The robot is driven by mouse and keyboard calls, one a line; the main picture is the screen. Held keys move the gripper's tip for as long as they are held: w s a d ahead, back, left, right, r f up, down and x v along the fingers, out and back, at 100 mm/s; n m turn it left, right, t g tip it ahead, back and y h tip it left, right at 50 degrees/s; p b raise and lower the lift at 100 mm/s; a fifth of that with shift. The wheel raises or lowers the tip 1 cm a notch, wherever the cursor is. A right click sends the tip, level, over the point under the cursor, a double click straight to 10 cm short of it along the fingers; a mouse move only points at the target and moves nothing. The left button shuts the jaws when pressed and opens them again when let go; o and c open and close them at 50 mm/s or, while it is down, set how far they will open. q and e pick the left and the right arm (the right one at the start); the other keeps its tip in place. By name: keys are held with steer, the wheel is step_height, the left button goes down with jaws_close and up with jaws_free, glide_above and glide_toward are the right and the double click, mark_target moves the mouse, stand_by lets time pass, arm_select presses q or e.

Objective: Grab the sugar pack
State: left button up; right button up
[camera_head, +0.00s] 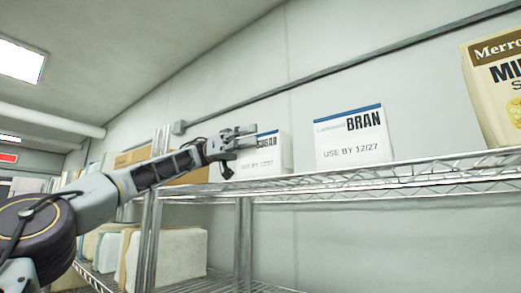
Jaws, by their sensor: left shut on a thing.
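The sugar pack (272,158) is a white box with a blue stripe, lettering ending in "UGAR" and "USE BY 12/27". It stands upright on the upper wire shelf, left of the bran pack. My left gripper (240,141) comes in from the left and is shut on the sugar pack at its left side. The fingers cover the left part of its front and some of its lettering. My right gripper is not in view.
A white bran pack (352,138) stands to the right on the same wire shelf (430,172). A tan sack (495,85) stands farther right. Brown boxes (133,157) are behind my left arm. Pale packs (180,255) sit on the lower shelf. A metal post (243,240) supports the shelf.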

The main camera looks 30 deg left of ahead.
arm_select(q)
steer(key=shift+r, duration=0.15)
steer(key=shift+r, duration=1.7)
steer(key=s+a+b, duration=0.1)
steer(key=s+b, duration=0.4)
steer(key=s, duration=1.3)
steer(key=shift+a, duration=0.2)
